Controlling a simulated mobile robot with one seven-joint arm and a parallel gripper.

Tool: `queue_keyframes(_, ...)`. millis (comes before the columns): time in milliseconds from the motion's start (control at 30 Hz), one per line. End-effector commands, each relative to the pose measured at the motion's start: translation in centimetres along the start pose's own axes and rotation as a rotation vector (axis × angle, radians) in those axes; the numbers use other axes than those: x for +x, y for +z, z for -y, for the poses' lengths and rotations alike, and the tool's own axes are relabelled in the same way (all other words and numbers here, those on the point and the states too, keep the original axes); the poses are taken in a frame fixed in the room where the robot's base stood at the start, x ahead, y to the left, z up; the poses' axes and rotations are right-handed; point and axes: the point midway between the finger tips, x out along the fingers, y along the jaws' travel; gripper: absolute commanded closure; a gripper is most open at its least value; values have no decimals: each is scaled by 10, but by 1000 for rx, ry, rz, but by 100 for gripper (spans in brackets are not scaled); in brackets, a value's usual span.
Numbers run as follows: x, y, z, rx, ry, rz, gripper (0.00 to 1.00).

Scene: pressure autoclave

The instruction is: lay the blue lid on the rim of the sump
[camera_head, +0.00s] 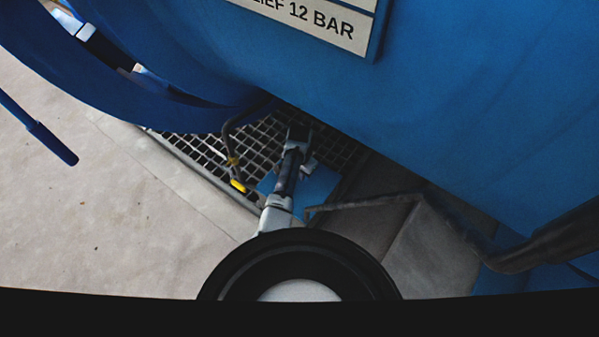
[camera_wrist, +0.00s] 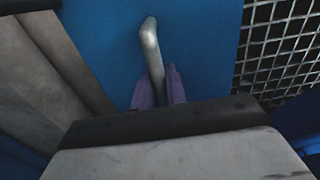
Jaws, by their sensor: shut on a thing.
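The blue lid (camera_wrist: 105,45) fills the middle of the wrist view as a flat blue plate with a pale grey bar handle (camera_wrist: 151,50). My gripper (camera_wrist: 158,88) is shut on this handle, one finger on each side. In the head view the blue lid (camera_head: 320,187) shows partly beneath my arm, beside the dark metal grating. My arm hides the rest of it. I cannot clearly tell the sump's rim, or whether the lid touches anything below.
The grating (camera_head: 200,155) lies left of and beyond the lid; it is on the right in the wrist view (camera_wrist: 275,45). A yellow-ended hose or cable (camera_head: 238,186) hangs near it. The large blue vessel (camera_head: 470,110) overhangs above. Concrete floor (camera_head: 90,200) is open at left.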

Motion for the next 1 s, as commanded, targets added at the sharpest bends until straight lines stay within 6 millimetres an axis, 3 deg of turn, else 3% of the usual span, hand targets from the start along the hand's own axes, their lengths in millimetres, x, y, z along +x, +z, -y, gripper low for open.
queue_keyframes(1000,15,-1,1,-1,-2,-3,100)
